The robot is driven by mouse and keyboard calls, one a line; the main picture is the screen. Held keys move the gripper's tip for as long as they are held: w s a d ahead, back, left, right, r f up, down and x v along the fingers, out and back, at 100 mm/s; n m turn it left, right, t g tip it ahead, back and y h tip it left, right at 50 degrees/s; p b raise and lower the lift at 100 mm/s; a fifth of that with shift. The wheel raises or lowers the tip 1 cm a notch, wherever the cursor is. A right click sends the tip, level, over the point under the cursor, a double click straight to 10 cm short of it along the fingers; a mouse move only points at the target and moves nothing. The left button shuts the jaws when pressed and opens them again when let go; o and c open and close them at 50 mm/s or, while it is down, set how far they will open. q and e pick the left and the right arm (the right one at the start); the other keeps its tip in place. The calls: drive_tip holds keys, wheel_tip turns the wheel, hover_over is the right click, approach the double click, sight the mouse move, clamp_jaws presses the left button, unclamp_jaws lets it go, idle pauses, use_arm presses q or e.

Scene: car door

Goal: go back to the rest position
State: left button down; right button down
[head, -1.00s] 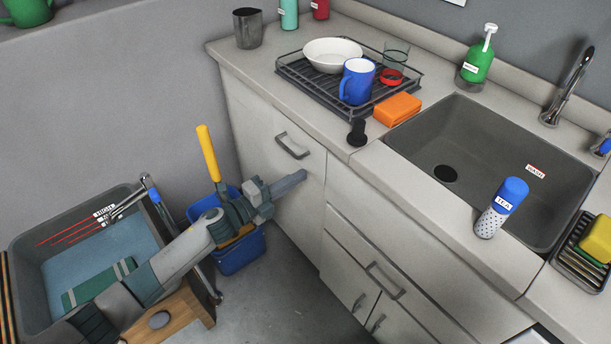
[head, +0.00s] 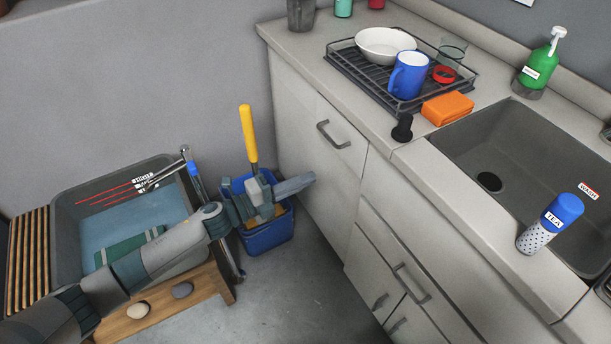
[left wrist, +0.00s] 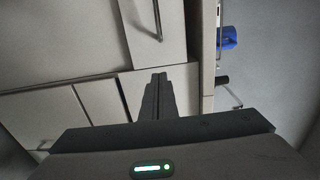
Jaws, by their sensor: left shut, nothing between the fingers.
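My left gripper (head: 296,184) is shut and empty. In the head view it hangs in the air in front of the cabinet, with my arm coming in over the grey tub. In the left wrist view its closed fingers (left wrist: 156,98) point at the pale cabinet fronts. I cannot tell how far the fingertips are from the cabinet. My right gripper is in neither view.
The cabinet drawer handle (head: 335,136) sticks out near my left gripper.

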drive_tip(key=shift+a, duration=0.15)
use_arm(q)
drive_tip(key=s+a+f+n+t+y+p, duration=0.1)
drive_tip(key=s+a+f+n+y, duration=0.15)
drive_tip(key=f+n, duration=0.45)
drive_tip(key=s+a+f+n+t+y, duration=0.1)
drive_tip(key=a+f+n+y, duration=0.3)
drive_tip(key=f, duration=0.4)
drive_tip(key=s+a+f+n+t+y+p, duration=0.1)
drive_tip(key=s+a+f+n+y, duration=0.15)
drive_tip(key=f+n, duration=0.45)
drive_tip(key=s+a+f+n+g+y, duration=0.2)
drive_tip(key=s+f+n+g, duration=0.1)
drive_tip(key=s+f, duration=0.8)
drive_tip(key=s+a+f+n+g+y, duration=0.2)
drive_tip(key=s+f+n, duration=0.4)
drive_tip(key=s+f, duration=0.5)
drive_tip(key=s+a+g, duration=0.1)
drive_tip(key=s+g, duration=0.1)
drive_tip(key=s, duration=0.5)
drive_tip(key=shift+a+g+y, duration=0.15)
drive_tip(key=shift+g+y, duration=0.15)
drive_tip(key=shift+y, duration=0.1)
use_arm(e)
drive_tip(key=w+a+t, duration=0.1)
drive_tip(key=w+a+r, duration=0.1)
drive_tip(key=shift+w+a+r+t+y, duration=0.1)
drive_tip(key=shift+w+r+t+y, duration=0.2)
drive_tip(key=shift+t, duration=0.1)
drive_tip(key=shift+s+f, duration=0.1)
